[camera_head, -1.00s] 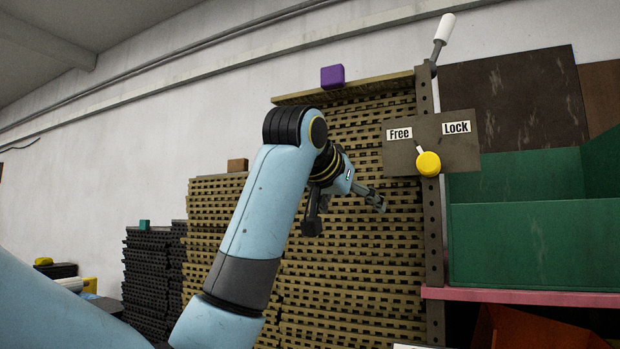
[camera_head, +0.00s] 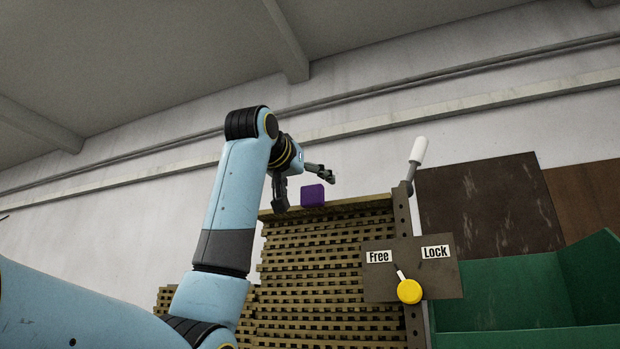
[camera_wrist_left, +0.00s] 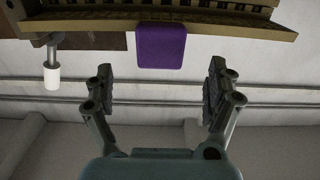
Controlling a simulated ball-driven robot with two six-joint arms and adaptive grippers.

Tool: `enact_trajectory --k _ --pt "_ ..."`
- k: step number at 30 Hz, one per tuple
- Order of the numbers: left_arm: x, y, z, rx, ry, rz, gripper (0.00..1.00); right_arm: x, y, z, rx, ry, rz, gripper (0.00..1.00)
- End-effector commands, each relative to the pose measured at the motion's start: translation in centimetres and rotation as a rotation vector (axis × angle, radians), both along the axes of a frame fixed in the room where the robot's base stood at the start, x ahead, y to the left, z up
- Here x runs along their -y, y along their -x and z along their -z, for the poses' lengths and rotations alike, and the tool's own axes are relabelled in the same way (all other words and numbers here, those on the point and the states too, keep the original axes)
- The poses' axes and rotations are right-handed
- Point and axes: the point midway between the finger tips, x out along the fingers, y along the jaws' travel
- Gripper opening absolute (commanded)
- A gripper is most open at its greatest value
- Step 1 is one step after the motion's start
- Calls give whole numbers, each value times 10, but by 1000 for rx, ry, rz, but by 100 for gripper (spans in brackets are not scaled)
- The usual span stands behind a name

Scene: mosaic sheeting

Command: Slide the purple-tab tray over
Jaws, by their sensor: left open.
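The purple tab (camera_head: 313,195) stands on the front edge of the top tray (camera_head: 340,207) of a tall stack of tan slotted trays. My left gripper (camera_head: 307,184) is open and empty, level with the tab in the head view. In the left wrist view the purple tab (camera_wrist_left: 161,46) lies between the lines of the two open fingers (camera_wrist_left: 158,88), just beyond their tips and apart from them. The tray edge (camera_wrist_left: 225,24) runs across the top of that view. My right gripper is not in view.
A post with a white-handled lever (camera_head: 418,152) stands right of the stack. Its plate (camera_head: 440,280), marked Free and Lock, carries a yellow knob (camera_head: 409,291) on a pointer. A green bin (camera_head: 510,292) is further right.

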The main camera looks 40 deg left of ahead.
Motion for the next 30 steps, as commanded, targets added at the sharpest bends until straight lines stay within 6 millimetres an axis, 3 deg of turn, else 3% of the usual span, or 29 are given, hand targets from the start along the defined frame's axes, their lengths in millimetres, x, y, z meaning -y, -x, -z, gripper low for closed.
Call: enact_trajectory --k 7,18,30 --pt "-7 -30 -1 -2 0 0 88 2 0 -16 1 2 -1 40" --pt "-8 -34 1 0 -1 0 87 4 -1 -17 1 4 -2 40" --pt "-8 -34 1 0 -1 0 35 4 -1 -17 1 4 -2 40"
